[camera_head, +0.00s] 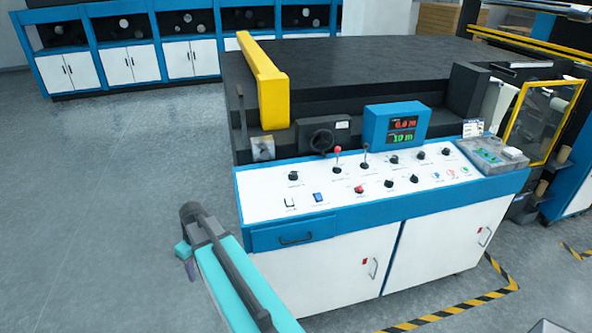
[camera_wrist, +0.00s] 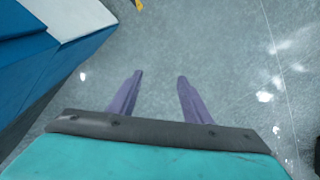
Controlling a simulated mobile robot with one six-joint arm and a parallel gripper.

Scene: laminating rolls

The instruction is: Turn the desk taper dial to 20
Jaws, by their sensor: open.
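The control desk (camera_head: 270,202) has a white sloped top with several black dials, including one at the left (camera_head: 293,176) and others to the right (camera_head: 394,160). The labels are too small to read, so I cannot tell which is the taper dial or where it points. My gripper (camera_head: 187,262) is left of the desk's front, apart from it, and partly hidden by my arm. In the wrist view its two purple fingers (camera_wrist: 156,78) are open and empty above the grey floor.
A blue display box (camera_head: 396,127) with red and green digits stands behind the panel. A grey box (camera_head: 491,154) sits at the desk's right end. Floor at left is clear.

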